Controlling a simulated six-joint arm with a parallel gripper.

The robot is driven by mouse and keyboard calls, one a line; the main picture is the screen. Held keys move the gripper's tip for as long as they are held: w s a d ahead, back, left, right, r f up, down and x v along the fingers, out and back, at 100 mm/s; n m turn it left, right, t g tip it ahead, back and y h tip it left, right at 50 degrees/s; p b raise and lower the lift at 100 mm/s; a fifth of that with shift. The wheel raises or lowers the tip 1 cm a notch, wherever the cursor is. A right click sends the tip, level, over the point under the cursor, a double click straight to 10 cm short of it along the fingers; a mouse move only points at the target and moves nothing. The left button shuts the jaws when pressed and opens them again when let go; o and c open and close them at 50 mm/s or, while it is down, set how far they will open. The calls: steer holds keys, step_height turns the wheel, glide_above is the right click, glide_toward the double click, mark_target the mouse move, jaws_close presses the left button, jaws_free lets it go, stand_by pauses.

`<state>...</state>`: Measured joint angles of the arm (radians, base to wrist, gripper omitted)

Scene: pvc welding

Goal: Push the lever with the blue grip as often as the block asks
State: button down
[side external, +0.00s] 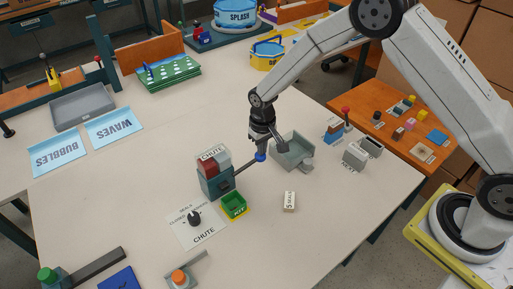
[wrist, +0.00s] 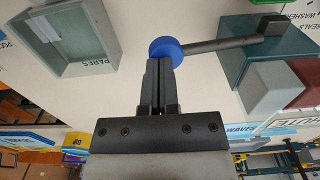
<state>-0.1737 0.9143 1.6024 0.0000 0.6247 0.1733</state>
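The lever's blue grip (side external: 260,157) sits at the end of a dark rod (side external: 245,166) that rises from the teal chute box (side external: 217,183). In the wrist view the blue grip (wrist: 166,49) lies right at my fingertips. My gripper (side external: 262,147) points down above the grip; its fingers (wrist: 159,65) are together with nothing visible between them. I cannot tell whether they touch the grip. A small cream block (side external: 289,201) with dark lettering lies on the table to the right of the box; its text is too small to read surely.
A green KIT tray (side external: 234,206) sits in front of the chute box. A grey tray (side external: 305,162) stands just right of my gripper. A dark knob (side external: 195,218) stands on a white CHUTE sheet. An orange button (side external: 180,278) is at the front. The table's middle left is clear.

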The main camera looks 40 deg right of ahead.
steer(key=shift+f, duration=2)
steer(key=shift+r, duration=4.55)
steer(key=shift+r, duration=0.1)
step_height(320, 180, up, 5)
steer(key=shift+r, duration=0.15)
glide_above(262, 157)
steer(key=w, duration=0.1)
steer(key=shift+d+f, duration=0.25)
steer(key=shift+f, duration=1.4)
steer(key=shift+d+f, duration=0.2)
steer(key=shift+f, duration=1.45)
